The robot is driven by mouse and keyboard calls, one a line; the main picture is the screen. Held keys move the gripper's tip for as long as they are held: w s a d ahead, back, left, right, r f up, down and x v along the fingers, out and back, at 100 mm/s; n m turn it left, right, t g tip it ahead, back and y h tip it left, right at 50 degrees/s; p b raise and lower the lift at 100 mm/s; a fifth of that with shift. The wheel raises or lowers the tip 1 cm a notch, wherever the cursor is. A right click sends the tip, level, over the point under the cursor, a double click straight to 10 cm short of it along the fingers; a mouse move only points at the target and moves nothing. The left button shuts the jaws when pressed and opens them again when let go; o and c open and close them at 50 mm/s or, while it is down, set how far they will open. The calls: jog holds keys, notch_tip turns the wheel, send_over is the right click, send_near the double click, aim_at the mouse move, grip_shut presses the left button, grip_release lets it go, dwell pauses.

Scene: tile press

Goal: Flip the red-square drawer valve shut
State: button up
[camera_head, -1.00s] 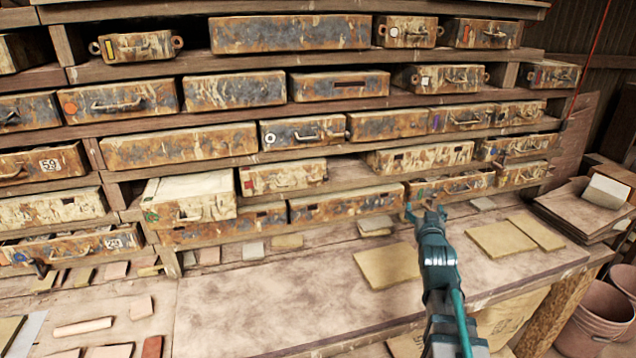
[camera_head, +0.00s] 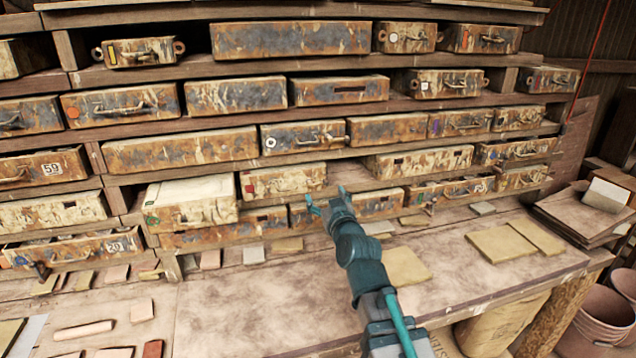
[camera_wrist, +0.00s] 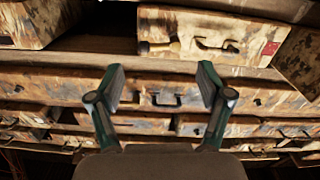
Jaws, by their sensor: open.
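The red-square drawer (camera_head: 284,182) sits in the middle shelf row, with a small red square at its left end and a curved handle. In the wrist view the picture is turned over, so the drawer (camera_wrist: 226,34) is at the top with its red square at the right. A small brownish lever-like part (camera_wrist: 168,46) shows near its left end there; its exact position is hard to tell. My gripper (camera_head: 325,197) is open and empty, just below and right of the drawer. Its two fingers (camera_wrist: 160,72) stand wide apart in the wrist view, apart from the drawer.
Closed drawers lie below, including a long rusty one (camera_head: 375,206). A partly pulled-out drawer with a green mark (camera_head: 190,214) stands to the left. Flat tiles (camera_head: 403,266) lie on the workbench (camera_head: 250,310). The bench front is mostly clear.

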aim_at(317, 185)
jog(key=p+x, duration=0.1)
jog(key=x, duration=0.6)
jog(key=shift+w+a+p, duration=0.1)
jog(key=shift+w+p, duration=0.15)
jog(key=shift+p, duration=0.15)
jog(key=c, duration=1.1)
jog(key=shift+f+m+b, duration=0.25)
jog(key=shift+m+b, duration=0.15)
jog(key=shift+b, duration=0.2)
jog(key=shift+m, duration=0.5)
jog(key=o, duration=1.1)
jog(key=shift+a, duration=0.1)
